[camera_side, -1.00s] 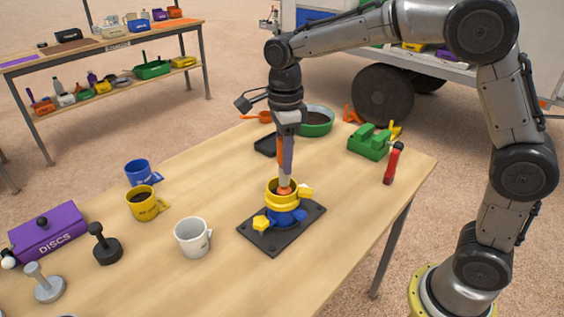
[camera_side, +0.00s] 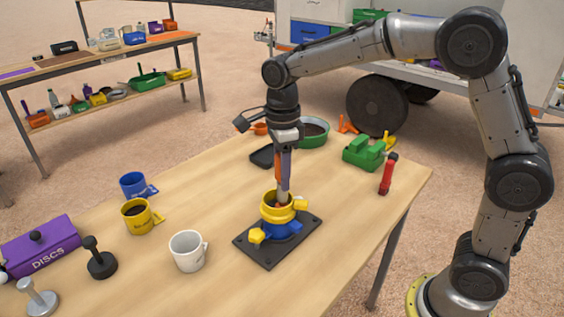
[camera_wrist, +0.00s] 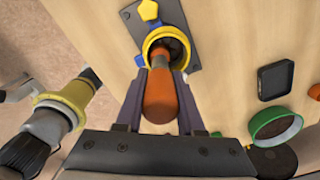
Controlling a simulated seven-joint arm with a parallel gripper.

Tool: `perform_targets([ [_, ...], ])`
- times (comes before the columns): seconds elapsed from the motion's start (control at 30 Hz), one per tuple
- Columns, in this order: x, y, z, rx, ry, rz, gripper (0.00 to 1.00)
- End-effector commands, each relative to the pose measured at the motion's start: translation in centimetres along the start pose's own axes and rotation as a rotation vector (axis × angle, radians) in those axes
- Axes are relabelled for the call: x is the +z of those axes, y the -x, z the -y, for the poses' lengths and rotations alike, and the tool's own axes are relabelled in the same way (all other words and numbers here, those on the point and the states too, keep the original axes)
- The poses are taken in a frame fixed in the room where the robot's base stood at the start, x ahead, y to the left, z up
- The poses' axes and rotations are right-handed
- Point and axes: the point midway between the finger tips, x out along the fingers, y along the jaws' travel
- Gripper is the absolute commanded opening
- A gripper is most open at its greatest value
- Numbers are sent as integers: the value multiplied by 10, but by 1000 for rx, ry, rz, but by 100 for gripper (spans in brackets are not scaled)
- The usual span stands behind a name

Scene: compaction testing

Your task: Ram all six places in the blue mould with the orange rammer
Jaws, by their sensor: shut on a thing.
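The blue mould (camera_side: 277,231) stands on a dark base plate (camera_side: 251,248) on the table, with a yellow collar (camera_side: 270,213) on top. The collar's opening also shows in the wrist view (camera_wrist: 150,42). My gripper (camera_side: 283,188) is upright directly above the collar, shut on the orange rammer (camera_wrist: 160,97). The rammer points down into the collar, its lower end inside it. The mould's inside and the six places are mostly hidden by the rammer and collar.
Yellow (camera_side: 137,220), blue (camera_side: 133,185) and white (camera_side: 186,252) mugs stand left of the mould. A purple DISCS box (camera_side: 42,250) is far left.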

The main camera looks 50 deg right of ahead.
Motion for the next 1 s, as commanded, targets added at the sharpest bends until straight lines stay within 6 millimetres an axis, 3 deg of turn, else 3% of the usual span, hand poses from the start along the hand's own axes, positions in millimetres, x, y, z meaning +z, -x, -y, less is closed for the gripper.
perform_targets([
  [0.07, 0, -13, 0, -2, 0, 2, 0],
  [0.27, 0, -5, 2, -7, 0, 5, 0],
  [0.67, -5, 28, 11, -7, -1, 5, 0],
  [1.0, -6, 31, 11, -6, 0, 4, 0],
])
